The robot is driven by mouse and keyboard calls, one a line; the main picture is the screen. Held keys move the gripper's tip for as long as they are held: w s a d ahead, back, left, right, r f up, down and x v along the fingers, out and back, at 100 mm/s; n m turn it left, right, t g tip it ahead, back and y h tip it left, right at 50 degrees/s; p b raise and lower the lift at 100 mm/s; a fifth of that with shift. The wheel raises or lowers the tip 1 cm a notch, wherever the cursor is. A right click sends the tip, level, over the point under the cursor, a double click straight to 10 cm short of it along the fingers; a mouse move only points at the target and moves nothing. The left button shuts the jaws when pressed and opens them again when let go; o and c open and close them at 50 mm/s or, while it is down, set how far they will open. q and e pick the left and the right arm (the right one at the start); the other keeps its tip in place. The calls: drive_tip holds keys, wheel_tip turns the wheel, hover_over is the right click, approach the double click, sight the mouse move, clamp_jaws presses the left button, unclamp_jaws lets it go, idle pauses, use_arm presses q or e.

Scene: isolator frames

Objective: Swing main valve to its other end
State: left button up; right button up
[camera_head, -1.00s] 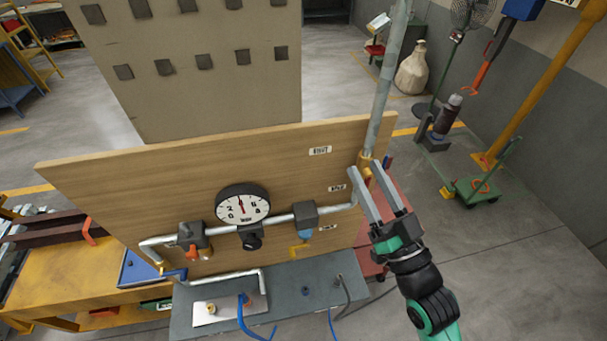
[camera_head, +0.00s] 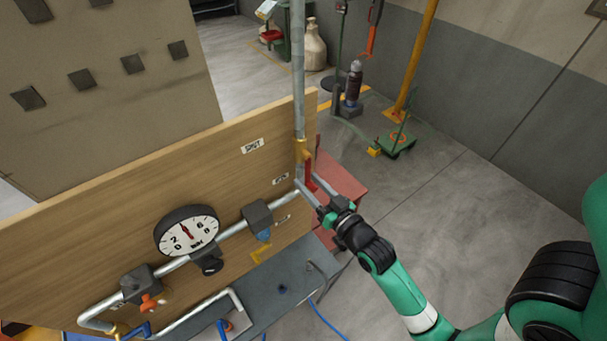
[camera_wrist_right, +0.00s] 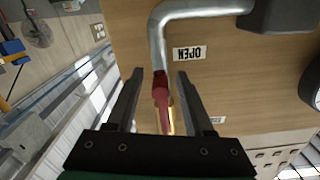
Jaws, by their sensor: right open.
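The main valve (camera_head: 303,150) sits on the vertical pipe at the right edge of the wooden board, with a brass body and a red lever (camera_head: 309,173). In the right wrist view the red lever (camera_wrist_right: 160,92) lies between the two fingers, with a gap on each side. My right gripper (camera_head: 309,184) is open at the lever, its fingers reaching around it. In the wrist view my right gripper (camera_wrist_right: 161,74) holds nothing. My left gripper is not in view.
A round gauge (camera_head: 187,232) and a horizontal pipe (camera_head: 232,228) are mounted on the wooden board (camera_head: 130,205). The floor (camera_head: 450,210) to the right is open.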

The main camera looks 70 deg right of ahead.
drive_tip(key=shift+x, duration=1.45)
drive_tip(key=shift+c, duration=0.3)
clamp_jaws()
